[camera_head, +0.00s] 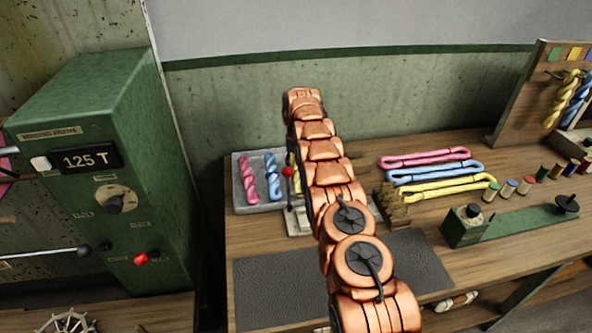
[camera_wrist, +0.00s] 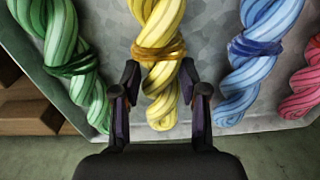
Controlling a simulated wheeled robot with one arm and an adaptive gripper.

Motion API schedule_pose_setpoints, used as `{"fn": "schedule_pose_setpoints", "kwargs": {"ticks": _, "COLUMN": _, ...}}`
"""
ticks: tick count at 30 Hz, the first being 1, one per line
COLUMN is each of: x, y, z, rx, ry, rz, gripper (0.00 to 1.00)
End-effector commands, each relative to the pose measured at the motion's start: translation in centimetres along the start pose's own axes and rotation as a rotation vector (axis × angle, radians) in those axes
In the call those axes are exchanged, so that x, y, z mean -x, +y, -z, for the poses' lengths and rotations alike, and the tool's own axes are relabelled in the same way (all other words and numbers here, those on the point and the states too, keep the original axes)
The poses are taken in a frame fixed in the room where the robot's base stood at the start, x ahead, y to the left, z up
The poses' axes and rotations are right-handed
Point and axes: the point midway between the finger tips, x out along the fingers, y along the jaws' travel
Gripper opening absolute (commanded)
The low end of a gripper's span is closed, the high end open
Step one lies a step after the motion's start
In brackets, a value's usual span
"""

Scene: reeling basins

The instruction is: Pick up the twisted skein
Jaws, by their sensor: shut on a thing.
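The yellow twisted skein (camera_wrist: 162,105), with a tie band round it, is between the two fingers of my gripper (camera_wrist: 164,84) in the wrist view. My gripper is shut on it. I cannot tell whether the skein is clear of the tray. In the head view only a sliver of the yellow skein (camera_head: 295,166) shows beside my arm, and my gripper is hidden behind the arm. A green twisted skein (camera_wrist: 88,99) lies to the left in the wrist view, a blue one (camera_wrist: 252,75) and a pink one (camera_wrist: 302,92) to the right.
The grey metal tray (camera_head: 240,204) holds the twisted skeins on the wooden table. Pink, blue and yellow looped hanks (camera_head: 433,173) lie to the right, beside several thread spools (camera_head: 508,187). A dark mat (camera_head: 285,277) lies in front. A green machine cabinet (camera_head: 90,230) stands left.

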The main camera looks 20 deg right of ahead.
Motion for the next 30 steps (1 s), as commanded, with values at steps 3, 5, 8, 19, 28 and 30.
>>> {"fn": "schedule_pose_setpoints", "kwargs": {"ticks": 3, "x": 0.0, "y": 0.0, "z": 0.0, "rx": 0.0, "ry": 0.0, "rz": 0.0, "gripper": 0.07}}
{"fn": "schedule_pose_setpoints", "kwargs": {"ticks": 5, "x": 0.0, "y": 0.0, "z": 0.0, "rx": 0.0, "ry": 0.0, "rz": 0.0, "gripper": 0.07}}
{"fn": "schedule_pose_setpoints", "kwargs": {"ticks": 8, "x": 0.0, "y": 0.0, "z": 0.0, "rx": 0.0, "ry": 0.0, "rz": 0.0, "gripper": 0.07}}
{"fn": "schedule_pose_setpoints", "kwargs": {"ticks": 19, "x": 0.7, "y": 0.0, "z": -0.2, "rx": 0.0, "ry": 0.003, "rz": 0.0, "gripper": 0.07}}
{"fn": "schedule_pose_setpoints", "kwargs": {"ticks": 28, "x": 2.6, "y": 0.0, "z": -0.2, "rx": 0.0, "ry": 0.006, "rz": 0.0, "gripper": 0.07}}
{"fn": "schedule_pose_setpoints", "kwargs": {"ticks": 30, "x": 3.1, "y": 0.1, "z": -0.3, "rx": 0.0, "ry": 0.003, "rz": 0.0, "gripper": 0.07}}
